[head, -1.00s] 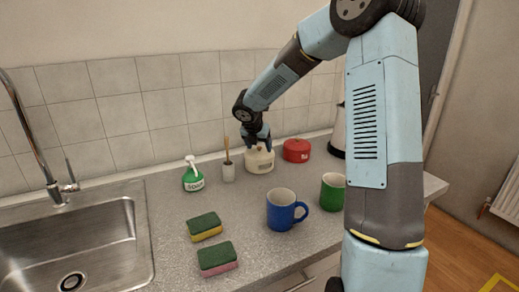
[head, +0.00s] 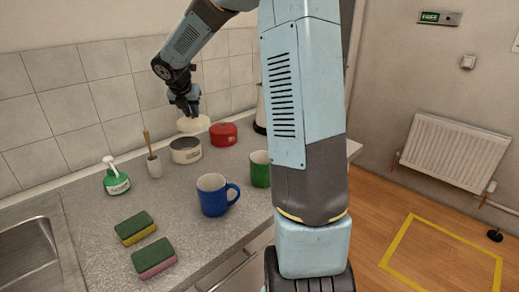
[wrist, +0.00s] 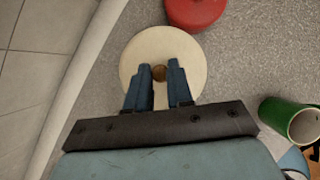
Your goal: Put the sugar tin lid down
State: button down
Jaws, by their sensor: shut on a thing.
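The sugar tin lid (head: 194,125) is a round cream disc with a brown knob, which shows in the wrist view (wrist: 140,54). My gripper (head: 188,108) is shut on the lid's knob and holds the lid above the counter. It also shows in the wrist view (wrist: 160,72), its two fingers on either side of the knob. The cream sugar tin (head: 186,153) stands open on the counter, below and slightly left of the lid in the head view. The lid is clear of the tin's rim.
A red tin (head: 223,135) stands right of the sugar tin. A blue mug (head: 213,197) and a green mug (head: 260,170) stand nearer. A brush pot (head: 154,167) and soap bottle (head: 116,178) are left. Two sponges (head: 136,228) lie in front. Counter between tin and blue mug is clear.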

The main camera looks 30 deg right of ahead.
jog(key=s+d+f+m+g+h, duration=0.1)
jog(key=s+d+m, duration=0.1)
jog(key=s+d, duration=0.85)
jog(key=s+d+m+g, duration=0.1)
jog(key=s+d+m, duration=0.1)
jog(key=s+d, duration=0.9)
jog(key=w+f, duration=0.3)
jog(key=w+d+f, duration=0.1)
jog(key=w+f, duration=0.2)
jog(key=w+d+f, duration=0.1)
jog(key=w+f, duration=0.2)
jog(key=shift+w+d+f, duration=0.15)
jog(key=shift+w+f, duration=0.05)
jog(key=shift+f, duration=0.2)
jog(key=shift+w+f, duration=0.15)
jog(key=shift+f, duration=0.05)
jog(key=shift+w+d+f, duration=0.1)
jog(key=shift+d+f, duration=0.05)
jog(key=shift+f, duration=1.5)
jog(key=c, duration=1)
grip_release()
